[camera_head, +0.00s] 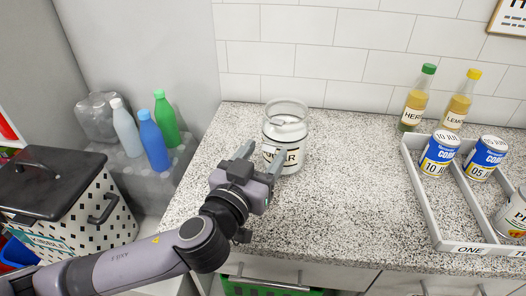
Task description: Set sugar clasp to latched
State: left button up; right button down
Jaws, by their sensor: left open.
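A clear glass jar (287,122) stands upright on the speckled counter, with a black-framed label ending in "AR" and white contents inside. Its clasp is too small or hidden to make out, so I cannot tell its state. My left gripper (260,157) is open at the front left of the jar. Its fingers point toward the jar and one overlaps the lower label; I cannot tell whether it touches the glass. My right gripper is not in view.
A grey divided tray (440,222) holds blue-and-white cans at the right. Two bottles (417,98) stand behind it by the tiled wall. The counter (350,180) between jar and tray is clear. Below left are a dotted bin (88,218) and several bottles (152,138).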

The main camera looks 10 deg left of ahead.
aim_at(276, 136)
pick_arm(q)
jog(key=shift+w, duration=0.15)
jog(key=c, duration=1.1)
jog(key=shift+o, duration=0.2)
jog(key=g+p, duration=0.1)
jog(key=r+g+p, duration=0.1)
jog(key=p, duration=0.1)
jog(key=shift+w+d+r+y, duration=0.15)
jog(key=shift+w+r+y, duration=0.15)
jog(key=shift+y, duration=0.1)
jog(key=shift+w+d+r+g+y, duration=0.1)
jog(key=shift+w+r+g+y, duration=0.15)
jog(key=shift+g, duration=0.55)
jog(key=shift+w+d+r+g+y, duration=0.15)
jog(key=shift+w+r+g, duration=0.1)
jog(key=shift+g, duration=0.55)
jog(key=shift+w+a+r+g+y, duration=0.1)
jog(key=shift+w+r+g+y, duration=0.15)
jog(key=shift+g, duration=0.55)
